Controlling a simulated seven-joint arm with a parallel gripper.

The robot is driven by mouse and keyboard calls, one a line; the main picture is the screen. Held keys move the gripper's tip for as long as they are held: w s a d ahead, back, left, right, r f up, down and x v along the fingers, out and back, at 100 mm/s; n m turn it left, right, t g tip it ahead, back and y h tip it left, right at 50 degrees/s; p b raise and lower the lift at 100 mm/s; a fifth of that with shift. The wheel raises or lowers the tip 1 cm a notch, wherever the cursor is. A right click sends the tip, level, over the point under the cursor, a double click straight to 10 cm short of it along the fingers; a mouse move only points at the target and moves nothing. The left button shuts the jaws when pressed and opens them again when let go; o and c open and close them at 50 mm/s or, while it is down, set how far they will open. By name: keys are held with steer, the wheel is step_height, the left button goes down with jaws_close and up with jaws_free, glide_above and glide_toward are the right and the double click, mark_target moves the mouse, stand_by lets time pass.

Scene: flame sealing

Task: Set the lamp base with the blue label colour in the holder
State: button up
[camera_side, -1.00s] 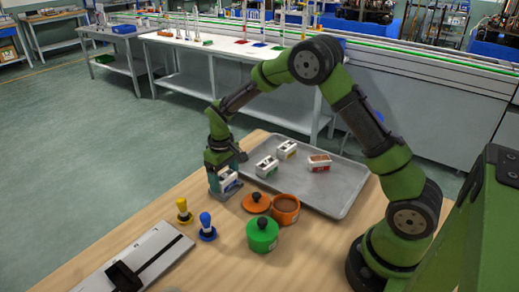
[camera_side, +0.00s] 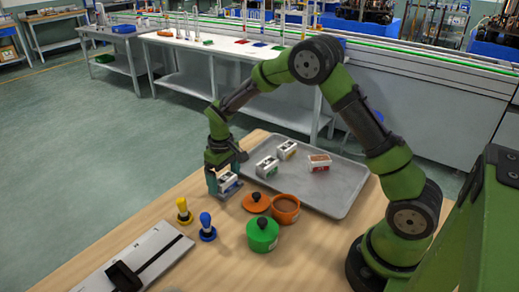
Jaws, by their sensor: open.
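A white lamp base (camera_side: 229,184) with a blue label stands on the wooden table just left of the grey tray. My gripper (camera_side: 224,184) points down over it with its fingers open around it; whether they touch it is too small to tell. Three similar white blocks are on the tray: one with a green label (camera_side: 266,167), one with a yellowish label (camera_side: 287,150), and one with a red label and brownish top (camera_side: 320,163). A black fitting (camera_side: 124,277) on a white plate (camera_side: 150,250) at the front left may be the holder; it looks empty.
A yellow-handled stamp (camera_side: 184,211) and a blue-handled stamp (camera_side: 207,228) stand between my gripper and the plate. An orange lid (camera_side: 256,203), an open orange pot (camera_side: 286,210) and a green lidded pot (camera_side: 262,235) stand nearby. The grey tray (camera_side: 345,190) lies behind them.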

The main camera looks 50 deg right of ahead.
step_height(320, 180, up, 17)
steer(key=shift+a, duration=0.15)
stand_by(0.4)
